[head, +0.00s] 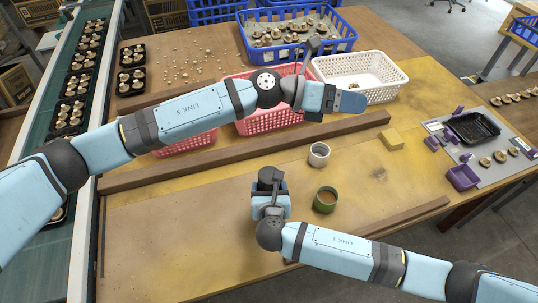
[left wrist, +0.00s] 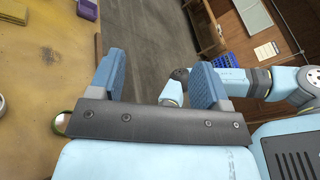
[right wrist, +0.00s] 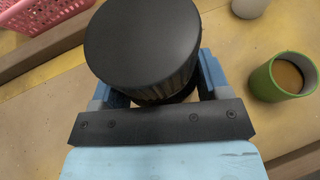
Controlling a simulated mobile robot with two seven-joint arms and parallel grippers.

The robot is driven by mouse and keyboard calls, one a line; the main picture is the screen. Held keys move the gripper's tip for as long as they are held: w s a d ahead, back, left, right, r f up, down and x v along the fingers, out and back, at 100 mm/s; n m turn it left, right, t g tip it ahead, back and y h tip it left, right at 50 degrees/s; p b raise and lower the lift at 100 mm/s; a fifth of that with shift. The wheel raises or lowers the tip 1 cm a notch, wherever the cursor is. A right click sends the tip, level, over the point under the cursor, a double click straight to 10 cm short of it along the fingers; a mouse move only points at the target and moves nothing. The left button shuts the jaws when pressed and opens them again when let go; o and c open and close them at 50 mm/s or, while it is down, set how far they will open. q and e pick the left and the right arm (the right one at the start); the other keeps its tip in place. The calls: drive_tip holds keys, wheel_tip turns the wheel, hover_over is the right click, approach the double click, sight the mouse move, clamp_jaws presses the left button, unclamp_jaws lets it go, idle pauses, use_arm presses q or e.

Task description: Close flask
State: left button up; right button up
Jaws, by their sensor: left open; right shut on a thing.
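The flask's round black top (right wrist: 143,42) with a ridged side fills the upper middle of the right wrist view. The black top also shows in the head view (head: 268,174). My left gripper (head: 350,102) is open and empty, held high above the table beside the white basket. Its two blue fingers stand apart in the left wrist view (left wrist: 155,78).
A green cup (head: 326,200) with brown contents stands right of the flask. A pale grey cup (head: 318,154) stands behind it. A yellow sponge-like block (head: 391,140) lies further right. Wooden rails (head: 240,152) cross the table. Pink baskets (head: 262,124) and a white basket (head: 385,92) stand behind.

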use_arm(q)
wheel_tip(320, 180, down, 5)
drive_tip(key=s+a+m+g+y, duration=0.2)
drive_tip(key=a+m+y, duration=0.1)
drive_tip(key=m+y, duration=0.3)
drive_tip(key=m+t+y, duration=0.2)
drive_tip(key=m+y, duration=0.6)
drive_tip(key=m, duration=0.2)
hover_over(269, 174)
drive_tip(key=w+d, duration=0.1)
drive_tip(key=d, duration=0.1)
wheel_tip(269, 174, down, 8)
drive_tip(key=shift+w+f, duration=0.1)
drive_tip(key=f+m+y, duration=0.1)
drive_tip(key=s+a+m+y, duration=0.1)
drive_tip(key=m, duration=0.1)
drive_tip(key=shift+a+f+t, duration=0.25)
drive_tip(key=shift+f+t, duration=0.1)
drive_tip(key=shift+t, duration=0.05)
drive_tip(key=shift+s+a+f+m+t+y, duration=0.15)
drive_tip(key=shift+a+f+m+t+y, duration=0.2)
drive_tip(key=shift+m, duration=0.45)
drive_tip(key=shift+d, duration=0.1)
drive_tip(key=shift+f, duration=3.9)
